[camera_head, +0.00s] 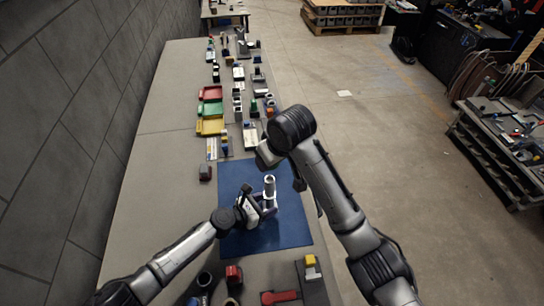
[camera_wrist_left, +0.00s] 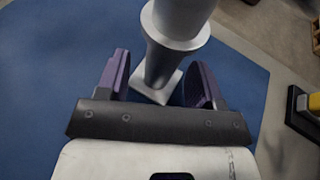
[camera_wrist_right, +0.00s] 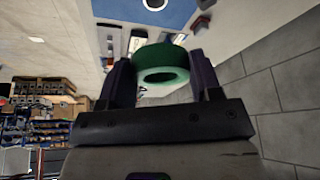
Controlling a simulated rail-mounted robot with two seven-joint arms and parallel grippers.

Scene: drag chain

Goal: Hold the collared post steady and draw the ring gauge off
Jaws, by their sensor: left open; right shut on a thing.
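The collared post (camera_head: 269,184) is grey and stands upright on the blue mat in the head view. In the left wrist view the post (camera_wrist_left: 160,65) rises from a square base, with a wide collar above. My left gripper (camera_wrist_left: 160,80) has its two fingers apart on either side of the post's lower shaft; gaps show beside it. My right gripper (camera_wrist_right: 161,76) is shut on a green ring (camera_wrist_right: 160,54), the ring gauge, held clear of the post. In the head view my right gripper (camera_head: 265,155) is beyond the post; the ring is hidden there.
The blue mat (camera_head: 237,180) lies on a long grey bench. Red, green and yellow trays (camera_head: 210,127) and several small parts line the far bench. A red-topped block (camera_head: 233,274) and other parts sit near the front. A wall (camera_head: 60,110) runs along the left.

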